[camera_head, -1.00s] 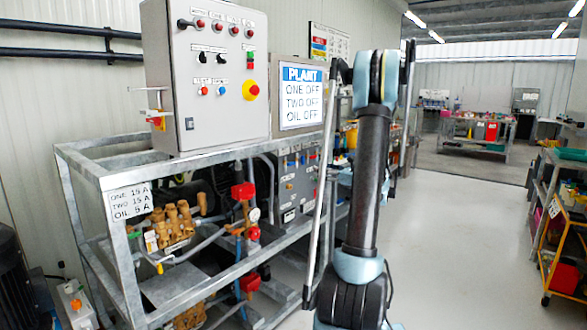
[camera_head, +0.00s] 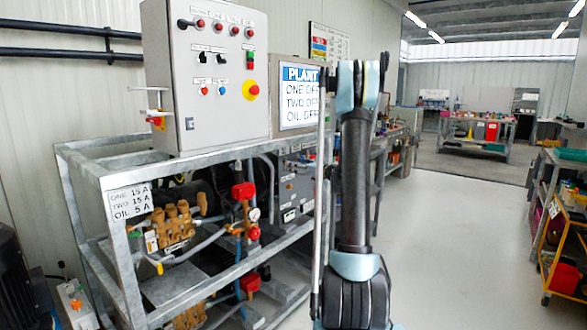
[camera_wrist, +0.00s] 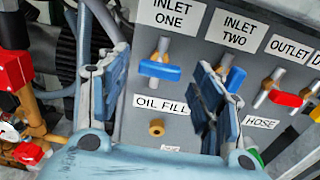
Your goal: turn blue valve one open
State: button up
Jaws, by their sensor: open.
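Blue valve one is the blue handle (camera_wrist: 160,70) under the "INLET ONE" label (camera_wrist: 172,14) on a grey panel (camera_wrist: 130,130) in the wrist view. The handle lies nearly level across its metal stem. My gripper (camera_wrist: 160,62) is open, with one finger left and one right of this handle. The handle shows between the fingers, and no touch is visible. A second blue handle (camera_wrist: 236,78) under "INLET TWO" (camera_wrist: 244,30) is partly covered by the right finger. In the head view my arm hides the gripper and these valves.
A red outlet handle (camera_wrist: 286,98) sits further right on the panel. A brass oil fill port (camera_wrist: 156,128) is below. Red and brass pump fittings (camera_wrist: 14,80) stand at the left. In the head view the steel frame (camera_head: 120,180) is left of my arm; open floor (camera_head: 450,250) is right.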

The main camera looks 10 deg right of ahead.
jog(key=shift+x, duration=0.8)
jog(key=shift+c, duration=0.2)
jog(key=c, duration=1)
jog(key=shift+n, duration=0.4)
jog(key=n, duration=1.7)
jog(key=shift+s+f, duration=0.15)
jog(key=shift+s, duration=0.05)
